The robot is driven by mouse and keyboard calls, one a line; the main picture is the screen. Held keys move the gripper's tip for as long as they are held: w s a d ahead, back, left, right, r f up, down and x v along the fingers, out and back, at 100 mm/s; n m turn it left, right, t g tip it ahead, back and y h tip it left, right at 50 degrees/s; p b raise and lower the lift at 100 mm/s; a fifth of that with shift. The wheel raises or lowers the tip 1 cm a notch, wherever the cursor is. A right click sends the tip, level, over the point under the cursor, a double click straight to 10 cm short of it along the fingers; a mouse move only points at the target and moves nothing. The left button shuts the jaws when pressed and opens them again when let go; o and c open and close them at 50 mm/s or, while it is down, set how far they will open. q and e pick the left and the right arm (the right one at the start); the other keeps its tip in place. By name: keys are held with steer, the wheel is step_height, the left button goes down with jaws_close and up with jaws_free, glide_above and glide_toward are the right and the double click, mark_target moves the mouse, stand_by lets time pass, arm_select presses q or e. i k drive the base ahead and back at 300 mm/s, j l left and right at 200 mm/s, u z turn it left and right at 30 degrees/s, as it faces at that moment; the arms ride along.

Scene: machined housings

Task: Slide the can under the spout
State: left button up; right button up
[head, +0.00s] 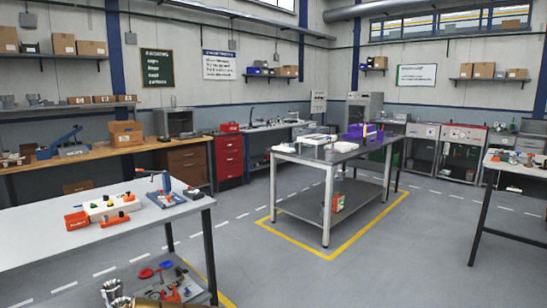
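I cannot pick out the can or the spout with certainty; the objects are small at this distance. A blue device with an arm reaching to the left (165,183) stands on the near-left table (40,235). An orange and pale container (338,203) stands on the lower shelf of the middle table; I cannot tell what it is. Neither of my grippers can be made out. Shiny metal rounded shapes (112,290) show at the bottom left edge; I cannot tell whether they are mine.
The near-left table also holds a white block with coloured parts (110,206) and an orange bin (76,220). The middle table (347,157) bears a purple crate (361,131). Another table (520,165) stands at right. Open floor (400,245) lies between the tables.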

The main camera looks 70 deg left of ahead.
mark_target(329, 153)
steer(key=u, duration=1.9)
steer(key=i+z, duration=0.25)
steer(key=i, duration=3.55)
steer(key=i+l+u, duration=0.15)
steer(key=i, duration=1.05)
steer(key=i+l+u, duration=0.15)
steer(key=i, duration=0.45)
steer(key=i+u, duration=0.2)
